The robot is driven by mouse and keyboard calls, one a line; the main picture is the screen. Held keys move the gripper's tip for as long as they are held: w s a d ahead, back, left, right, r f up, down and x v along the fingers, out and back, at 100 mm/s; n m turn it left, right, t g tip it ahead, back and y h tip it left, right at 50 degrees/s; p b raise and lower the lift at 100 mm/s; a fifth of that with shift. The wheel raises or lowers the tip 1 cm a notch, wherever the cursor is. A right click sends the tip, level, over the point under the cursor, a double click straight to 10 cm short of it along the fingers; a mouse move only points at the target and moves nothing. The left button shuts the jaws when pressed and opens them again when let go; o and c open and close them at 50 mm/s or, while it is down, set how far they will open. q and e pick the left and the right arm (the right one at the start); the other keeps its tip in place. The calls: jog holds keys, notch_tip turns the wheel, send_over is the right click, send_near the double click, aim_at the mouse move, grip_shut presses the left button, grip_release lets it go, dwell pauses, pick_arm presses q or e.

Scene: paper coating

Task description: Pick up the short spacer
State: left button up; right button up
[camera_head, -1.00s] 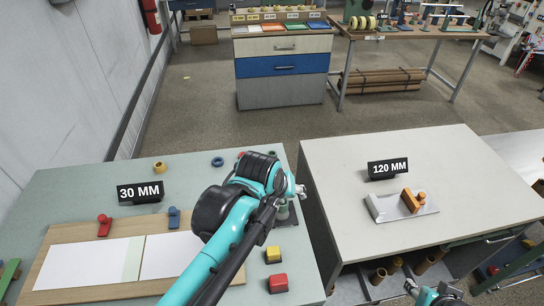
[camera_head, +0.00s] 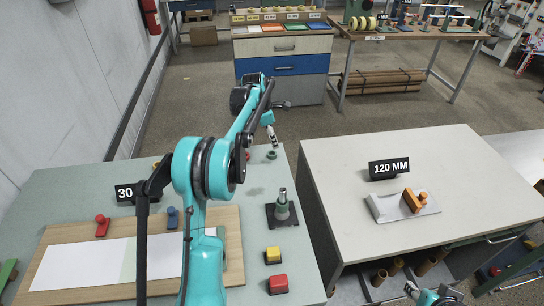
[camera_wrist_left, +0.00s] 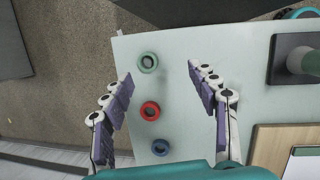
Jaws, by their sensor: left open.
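Small ring spacers lie near the far edge of the left table. In the left wrist view I see a green ring (camera_wrist_left: 148,62), a red ring (camera_wrist_left: 150,110) and a blue ring (camera_wrist_left: 160,147). I cannot tell which is the short spacer. The green ring also shows in the head view (camera_head: 272,155). The red ring (camera_head: 247,155) is partly hidden there by my arm. My left gripper (camera_wrist_left: 159,75) is open and empty above the rings, with the green one between its fingertips in view. My right gripper (camera_head: 440,294) is partly in view at the bottom edge.
A post on a black base (camera_head: 282,210) stands right of my left arm. Yellow (camera_head: 273,254) and red (camera_head: 278,283) buttons are nearer. A wooden board (camera_head: 230,250) with white sheets lies left. A gap separates the left table from the right table (camera_head: 460,190).

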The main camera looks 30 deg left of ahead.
aim_at(271, 151)
pick_arm(q)
jog(key=w+a+f+n, duration=0.1)
jog(key=f, duration=0.1)
jog(key=w+a+f+n, duration=0.1)
jog(key=f, duration=0.2)
jog(key=a+f+n+b, duration=0.1)
jog(key=f, duration=0.1)
jog(key=shift+w+a+f, duration=0.2)
jog(key=shift+w+f, duration=0.15)
jog(key=shift+w, duration=0.05)
jog(key=b+x, duration=0.2)
jog(key=x, duration=0.3)
jog(key=shift+w+d, duration=0.1)
jog(key=shift+d, duration=0.05)
jog(key=shift+r, duration=0.1)
jog(key=c, duration=1.2)
